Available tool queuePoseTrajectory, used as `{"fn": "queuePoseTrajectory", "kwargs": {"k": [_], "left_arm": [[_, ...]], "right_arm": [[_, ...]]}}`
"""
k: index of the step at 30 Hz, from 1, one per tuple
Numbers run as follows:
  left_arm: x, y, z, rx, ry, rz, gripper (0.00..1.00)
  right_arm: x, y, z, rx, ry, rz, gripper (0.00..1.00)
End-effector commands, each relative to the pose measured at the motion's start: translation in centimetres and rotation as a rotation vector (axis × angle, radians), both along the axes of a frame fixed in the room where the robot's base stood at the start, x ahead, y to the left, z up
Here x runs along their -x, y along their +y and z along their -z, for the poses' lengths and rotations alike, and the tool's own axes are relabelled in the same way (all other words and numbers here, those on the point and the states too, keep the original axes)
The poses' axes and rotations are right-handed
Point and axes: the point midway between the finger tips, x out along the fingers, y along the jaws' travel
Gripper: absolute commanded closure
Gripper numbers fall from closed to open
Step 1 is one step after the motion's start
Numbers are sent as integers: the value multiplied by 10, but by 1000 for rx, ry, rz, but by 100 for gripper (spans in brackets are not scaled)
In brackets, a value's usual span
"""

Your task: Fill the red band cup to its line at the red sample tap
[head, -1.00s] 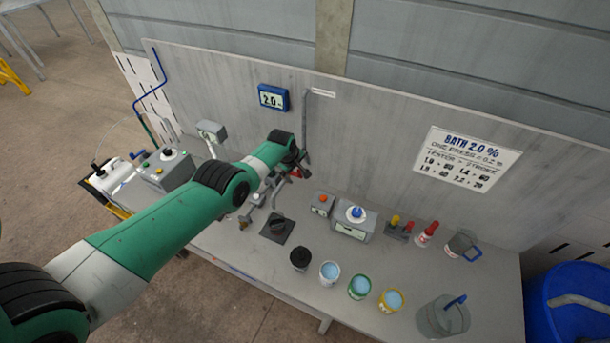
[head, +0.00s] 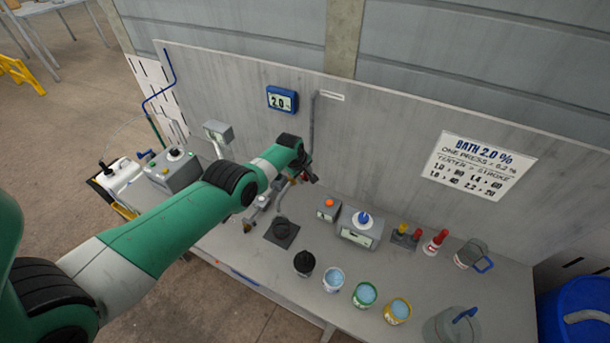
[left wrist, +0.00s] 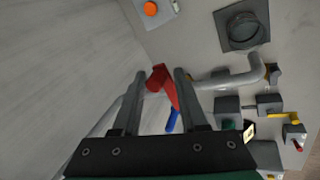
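My left gripper (head: 309,172) is at the back of the bench, beside the grey tap pipework. In the left wrist view, its two fingers (left wrist: 161,73) stand apart with a red tap handle (left wrist: 158,78) at the tips between them. I cannot make out firm contact on both sides. A grey bent spout (left wrist: 235,78) runs off to the right. A clear grey cup (head: 470,253) with a blue handle and a small red mark low on its side stands at the bench's right back; I cannot tell if the mark is a band. My right gripper is not in view.
A dark square drain (head: 281,231) lies in front of the taps. Several small pots, one green-banded (head: 364,295), line the front edge. A control box (head: 359,229) and a red-topped bottle (head: 436,243) stand behind. A larger clear jug (head: 452,326) is at front right.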

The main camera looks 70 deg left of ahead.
Motion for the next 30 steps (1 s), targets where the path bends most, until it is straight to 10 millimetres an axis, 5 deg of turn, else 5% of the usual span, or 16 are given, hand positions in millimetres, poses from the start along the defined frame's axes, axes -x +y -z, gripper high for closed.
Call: {"fn": "queuePoseTrajectory", "kwargs": {"k": [5, 17, 30], "left_arm": [[-2, 1, -3, -6, -8, 1, 100], [-3, 2, -5, -8, -12, 13, 100], [9, -3, -6, -10, -14, 247, 100]], "right_arm": [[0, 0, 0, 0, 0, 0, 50], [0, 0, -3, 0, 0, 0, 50], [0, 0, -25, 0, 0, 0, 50]]}}
